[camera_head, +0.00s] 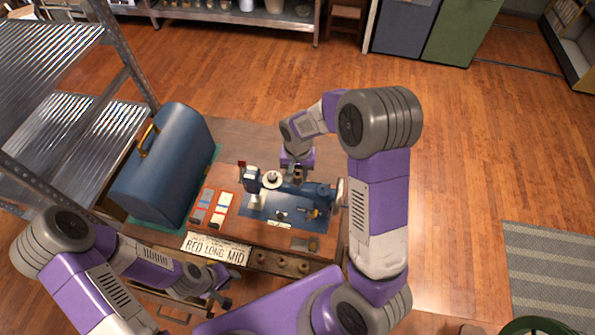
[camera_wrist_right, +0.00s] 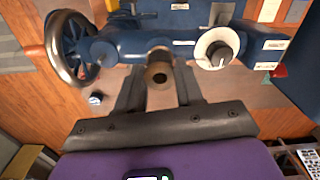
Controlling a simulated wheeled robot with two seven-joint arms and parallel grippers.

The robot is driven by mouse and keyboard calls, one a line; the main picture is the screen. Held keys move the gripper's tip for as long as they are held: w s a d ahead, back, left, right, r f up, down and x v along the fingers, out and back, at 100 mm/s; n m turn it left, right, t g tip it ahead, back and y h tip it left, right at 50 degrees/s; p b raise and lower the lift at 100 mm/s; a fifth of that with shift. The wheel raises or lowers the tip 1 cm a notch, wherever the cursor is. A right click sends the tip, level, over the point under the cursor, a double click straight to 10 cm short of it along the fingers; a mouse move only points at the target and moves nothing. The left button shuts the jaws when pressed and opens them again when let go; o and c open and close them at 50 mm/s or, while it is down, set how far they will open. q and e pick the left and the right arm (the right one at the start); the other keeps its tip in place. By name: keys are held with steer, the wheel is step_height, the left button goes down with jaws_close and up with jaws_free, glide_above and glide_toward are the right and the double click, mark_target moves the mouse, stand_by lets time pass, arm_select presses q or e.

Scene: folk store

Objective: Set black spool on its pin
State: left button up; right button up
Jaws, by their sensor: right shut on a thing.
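A dark blue sewing machine (camera_head: 290,188) stands on the wooden table; its top also shows in the right wrist view (camera_wrist_right: 118,48). My right gripper (camera_head: 297,168) is at the far side of the machine, pointing down. In the right wrist view the gripper (camera_wrist_right: 158,88) is shut on a small dark spool (camera_wrist_right: 157,75), whose end hole faces the camera. The spool is close to the machine's arm; I cannot tell whether they touch. I cannot make out its pin. A white disc with a dark centre (camera_wrist_right: 214,48) is on the machine's top. My left gripper (camera_head: 224,286) is open and empty near the table's front.
A blue case (camera_head: 165,165) stands on the table's left side. The handwheel (camera_wrist_right: 70,48) is at the left in the wrist view. A metal shelf (camera_head: 130,60) stands left.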

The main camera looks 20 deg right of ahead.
steer(key=shift+f, duration=0.15)
steer(key=shift+f+b, duration=0.6)
steer(key=shift+b, duration=0.05)
steer(key=o, duration=0.8)
steer(key=shift+r, duration=0.1)
step_height(320, 180, up, 7)
steer(key=shift+r, duration=0.2)
steer(key=shift+s+f, duration=0.1)
